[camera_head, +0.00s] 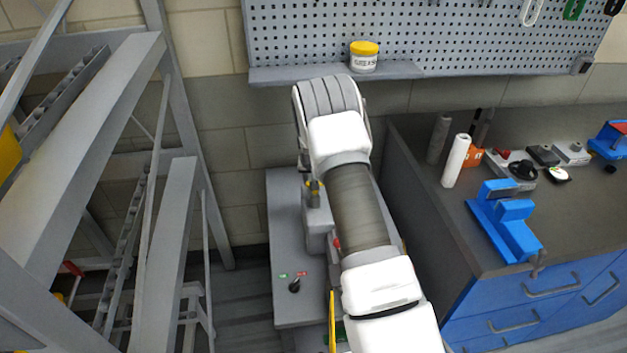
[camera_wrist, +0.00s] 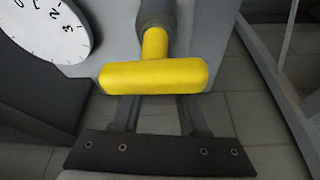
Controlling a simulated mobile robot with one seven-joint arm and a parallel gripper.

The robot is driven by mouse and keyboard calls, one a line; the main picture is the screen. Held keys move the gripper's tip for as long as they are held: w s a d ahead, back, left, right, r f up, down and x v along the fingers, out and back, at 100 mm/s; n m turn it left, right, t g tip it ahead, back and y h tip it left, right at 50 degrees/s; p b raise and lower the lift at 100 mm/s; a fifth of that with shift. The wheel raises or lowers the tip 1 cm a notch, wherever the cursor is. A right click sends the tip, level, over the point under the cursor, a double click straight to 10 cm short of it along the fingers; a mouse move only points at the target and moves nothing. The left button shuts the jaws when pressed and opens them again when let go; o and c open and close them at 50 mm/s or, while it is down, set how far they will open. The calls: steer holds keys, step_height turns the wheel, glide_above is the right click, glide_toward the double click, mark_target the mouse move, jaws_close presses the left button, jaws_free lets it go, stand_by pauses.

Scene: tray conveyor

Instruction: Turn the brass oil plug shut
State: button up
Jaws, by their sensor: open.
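The brass oil plug shows in the wrist view as a yellow T-shaped handle (camera_wrist: 153,76), its crossbar lying level across the picture and its stem running up into a grey round neck (camera_wrist: 156,14). My gripper (camera_wrist: 157,103) is open, with its two dark fingers apart just below the crossbar. The crossbar covers the finger ends, so I cannot tell whether they touch it. My arm hides the gripper there.
A white dial (camera_wrist: 45,28) with black numbers sits left of the plug. A grey cabinet top (camera_head: 290,240) with a small black lever lies left of my arm. A workbench (camera_head: 430,175) with a blue vise (camera_head: 505,220) stands right; a metal frame (camera_head: 175,200) stands left.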

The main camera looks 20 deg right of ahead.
jaws_close()
steer(key=shift+m+b, duration=0.3)
steer(key=m+b, duration=0.1)
steer(key=m+h+b, duration=0.1)
steer(key=shift+a+f+m+g, duration=0.15)
steer(key=shift+f+m+g, duration=0.05)
steer(key=shift+m+g, duration=0.1)
steer(key=m+g+h+b, duration=0.1)
steer(key=m+b, duration=0.2)
steer(key=m, duration=0.1)
steer(key=shift+w, duration=0.15)
steer(key=m+g, duration=0.1)
steer(key=m, duration=0.1)
steer(key=m+g+b, duration=0.1)
steer(key=m, duration=0.2)
steer(key=shift+w+r+h+b, duration=0.1)
steer(key=shift+r+h+b, duration=0.05)
steer(key=shift+h+b, duration=0.2)
steer(key=shift+m+g, duration=0.7)
steer(key=shift+m, duration=1.1)
